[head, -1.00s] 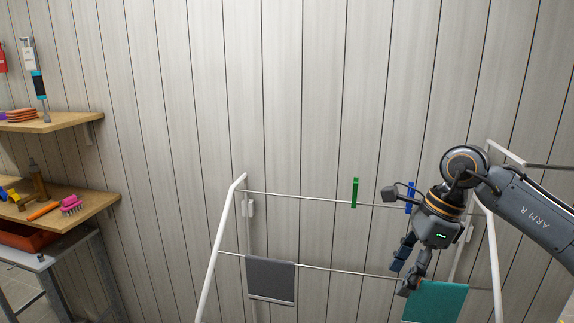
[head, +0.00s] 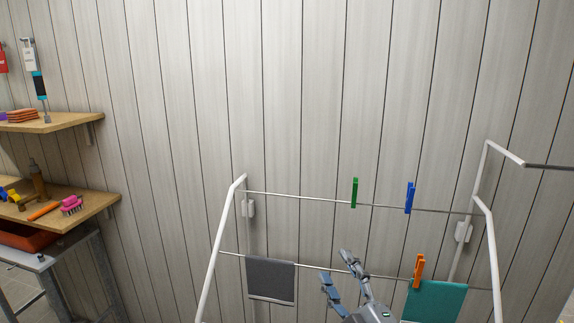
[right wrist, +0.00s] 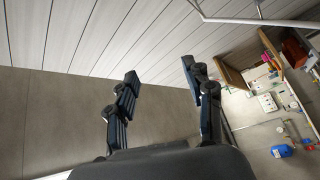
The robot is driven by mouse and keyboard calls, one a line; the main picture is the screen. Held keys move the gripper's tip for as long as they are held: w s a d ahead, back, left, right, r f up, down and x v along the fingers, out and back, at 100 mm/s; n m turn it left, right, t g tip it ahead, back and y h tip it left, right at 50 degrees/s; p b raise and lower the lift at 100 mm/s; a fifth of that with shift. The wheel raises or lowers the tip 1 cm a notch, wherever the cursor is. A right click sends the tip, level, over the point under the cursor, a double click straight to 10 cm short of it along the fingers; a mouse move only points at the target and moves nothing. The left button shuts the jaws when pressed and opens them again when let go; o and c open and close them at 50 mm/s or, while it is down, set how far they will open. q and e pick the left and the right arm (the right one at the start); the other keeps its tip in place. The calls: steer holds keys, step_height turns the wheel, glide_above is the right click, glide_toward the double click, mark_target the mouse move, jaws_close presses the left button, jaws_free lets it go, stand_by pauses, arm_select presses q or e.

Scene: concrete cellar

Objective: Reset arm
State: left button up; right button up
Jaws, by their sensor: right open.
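My right gripper (head: 338,270) is low in the head view, in front of the drying rack (head: 210,262). It is open and empty, its fingers pointing up; its open fingers also show in the right wrist view (right wrist: 160,80). A teal cloth (head: 436,302) hangs on the lower line at the right, with an orange clothespin (head: 419,271) on it. A grey cloth (head: 271,280) hangs on the same line at the left. A green clothespin (head: 354,193) and a blue clothespin (head: 409,198) are on the upper line. My left gripper is not in view.
A wooden shelf unit (head: 95,205) stands at the left, holding a pink brush (head: 71,205) and other tools. A plank wall (head: 300,90) is behind the rack. The space above the rack is clear. The right wrist view shows floor with a blue item (right wrist: 282,151).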

steer(key=s+d+f+m+g+h, duration=0.3)
steer(key=s+d+f+m, duration=0.15)
steer(key=f, duration=0.45)
steer(key=s+d+f+m+g+h, duration=0.3)
steer(key=d+f+m+g, duration=0.15)
steer(key=f, duration=0.35)
steer(key=s+d+f+m+g, duration=0.1)
steer(key=s+f+m+g, duration=0.25)
steer(key=s+f, duration=0.55)
steer(key=s+d+f+m+g, duration=0.15)
steer(key=s+f+g, duration=0.3)
steer(key=s, duration=0.75)
step_height(320, 180, down, 25)
steer(key=s+g, duration=0.2)
steer(key=s+d+f+g, duration=0.1)
steer(key=s+d+f, duration=0.1)
steer(key=s+f, duration=1.4)
steer(key=shift+s+d+f+n+h, duration=0.2)
steer(key=shift+n+h, duration=0.1)
steer(key=shift+h, duration=0.1)
